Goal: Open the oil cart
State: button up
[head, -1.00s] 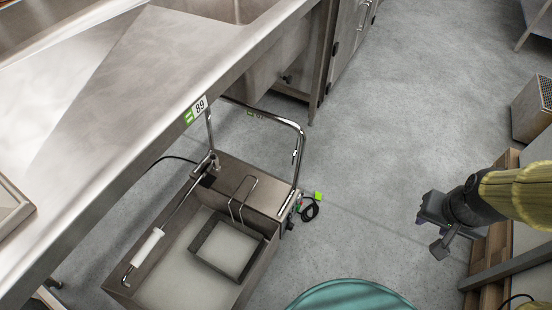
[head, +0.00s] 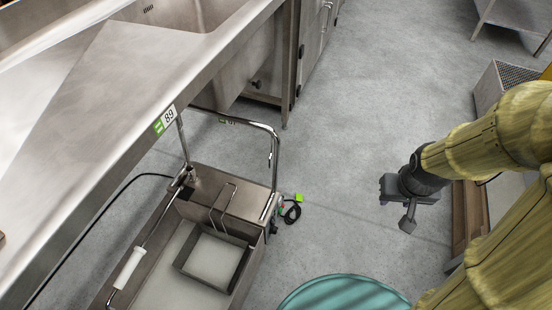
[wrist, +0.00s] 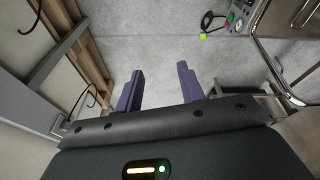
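The oil cart (head: 205,180) is a low steel tank at lower left in the head view, partly under the steel counter. It has a tall bent tube handle (head: 276,160). Its tank looks uncovered on top, with a small dark-framed tray (head: 213,258) and wire loop inside. A white-gripped rod (head: 129,268) lies along its left side. The cart's near end is cut off. My gripper (head: 394,208) is open and empty, to the right of the cart and apart from it. In the wrist view its two purple fingers (wrist: 159,80) stand apart, with part of the cart (wrist: 240,15) at upper right.
The steel counter (head: 90,130) with a sink overhangs the cart's left side. A teal round top (head: 345,292) stands at the bottom. A wooden unit (head: 467,215) is right of my gripper. A black cable (head: 292,212) lies by the cart.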

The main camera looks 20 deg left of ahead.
aim_at(276, 158)
jog(key=w+a+f+n+y+b, duration=0.25)
jog(key=w+f, duration=0.25)
jog(key=f, duration=0.3)
jog(key=w+a+f+n+y+b, duration=0.2)
jog(key=w+a+f+n, duration=0.25)
jog(key=f, duration=0.45)
jog(key=w+a+n+t+y+b, duration=0.2)
jog(key=w+a+n+y+b, duration=0.1)
jog(key=a+y, duration=0.7)
jog(key=shift+f+n+y+b, duration=0.35)
jog(key=shift+n+y+b, duration=0.55)
jog(key=shift+y, duration=0.75)
jog(key=shift+a, duration=0.25)
jog(key=b+x, duration=0.4)
jog(key=x, duration=1.3)
jog(key=shift+a+f+b, duration=0.1)
jog(key=shift+f+b, duration=0.05)
jog(key=shift+b, duration=0.15)
